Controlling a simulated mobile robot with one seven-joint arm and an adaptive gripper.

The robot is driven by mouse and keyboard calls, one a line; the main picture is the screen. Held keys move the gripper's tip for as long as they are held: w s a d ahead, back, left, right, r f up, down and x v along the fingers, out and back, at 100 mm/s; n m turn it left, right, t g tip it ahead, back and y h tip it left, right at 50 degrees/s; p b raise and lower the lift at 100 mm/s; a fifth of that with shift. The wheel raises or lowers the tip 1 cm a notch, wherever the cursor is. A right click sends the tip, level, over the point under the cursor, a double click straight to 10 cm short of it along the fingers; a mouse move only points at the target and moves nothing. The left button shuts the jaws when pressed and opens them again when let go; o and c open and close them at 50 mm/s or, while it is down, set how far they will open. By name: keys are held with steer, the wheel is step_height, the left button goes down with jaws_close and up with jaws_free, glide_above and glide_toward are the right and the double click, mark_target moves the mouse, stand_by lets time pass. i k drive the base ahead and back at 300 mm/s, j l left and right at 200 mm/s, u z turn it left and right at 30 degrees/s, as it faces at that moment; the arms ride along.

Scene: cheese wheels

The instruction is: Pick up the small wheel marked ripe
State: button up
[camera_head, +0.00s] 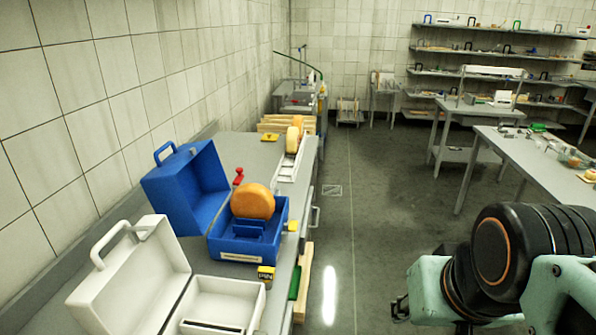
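An orange cheese wheel (253,201) stands on edge in an open blue case (275,243) on the left bench. Farther back, two more orange-yellow wheels, a nearer one (292,138) and a farther one (298,121), stand on edge at a pale rack (289,170). No mark reading "ripe" is legible on any wheel, so I cannot tell which one it is. My arm is at the lower right. A small dark part at its left end looks like my gripper (400,308); it is over the floor, away from the wheels, and its fingers are unclear.
An open, empty-looking white case (225,303) stands nearest on the bench (225,275). A red item (239,176) and small yellow tags (266,272) are nearby. The floor aisle (375,200) is clear. Tables (530,155) and shelves (480,52) stand at the right and back.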

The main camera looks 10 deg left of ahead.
mark_target(248, 200)
steer(key=i, duration=2.4)
steer(key=i+u, duration=0.2)
steer(key=u, duration=0.25)
steer(key=i+l+u, duration=0.1)
steer(key=u, duration=1.65)
steer(key=l+u, duration=0.35)
steer(key=k+l+u, duration=0.1)
steer(key=u, duration=0.25)
steer(key=k+l+u, duration=0.1)
steer(key=l+u, duration=0.2)
steer(key=i+j+z, duration=0.1)
steer(key=j, duration=0.2)
steer(key=i+j+z, duration=0.15)
steer(key=i+j, duration=0.05)
steer(key=j, duration=0.1)
